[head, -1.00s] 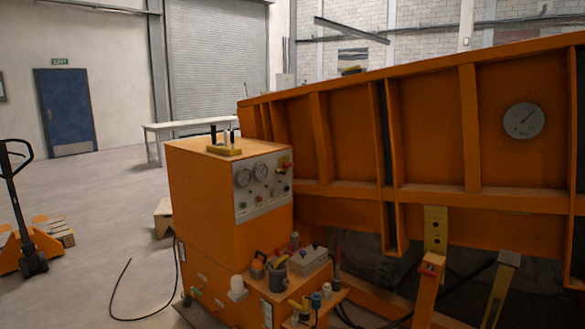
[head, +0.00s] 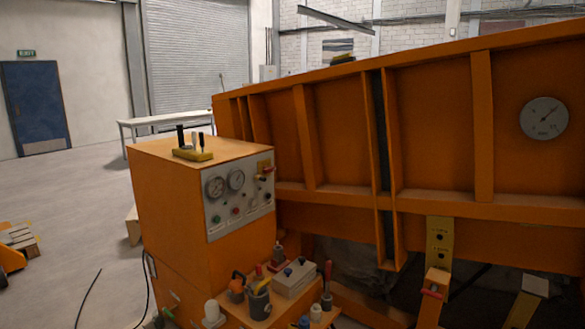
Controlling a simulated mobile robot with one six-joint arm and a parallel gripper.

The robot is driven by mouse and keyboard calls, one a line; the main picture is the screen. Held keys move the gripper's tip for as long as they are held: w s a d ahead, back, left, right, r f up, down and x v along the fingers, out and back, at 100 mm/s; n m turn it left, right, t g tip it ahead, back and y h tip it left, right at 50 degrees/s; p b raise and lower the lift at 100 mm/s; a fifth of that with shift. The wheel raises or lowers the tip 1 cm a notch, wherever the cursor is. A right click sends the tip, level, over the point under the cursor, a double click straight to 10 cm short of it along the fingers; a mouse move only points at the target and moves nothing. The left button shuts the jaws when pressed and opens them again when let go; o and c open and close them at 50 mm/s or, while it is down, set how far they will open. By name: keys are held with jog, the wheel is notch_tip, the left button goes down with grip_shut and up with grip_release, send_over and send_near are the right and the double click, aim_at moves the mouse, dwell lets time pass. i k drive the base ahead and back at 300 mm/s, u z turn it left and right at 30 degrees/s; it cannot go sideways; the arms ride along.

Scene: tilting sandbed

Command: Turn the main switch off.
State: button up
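An orange cabinet (head: 172,215) stands left of centre in the head view. Its right-hand face carries a grey control panel (head: 240,223) with two round gauges (head: 216,187) and several small knobs or buttons. My gripper is not in view.
A sloping orange sandbed frame (head: 430,120) fills the right side, with a gauge (head: 543,118) on it. A yellow lever block (head: 193,155) tops the cabinet. Open floor (head: 75,210) lies left.

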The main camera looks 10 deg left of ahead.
aim_at(266, 170)
jog(key=u, duration=0.15)
jog(key=i, duration=1.3)
jog(key=u, duration=0.6)
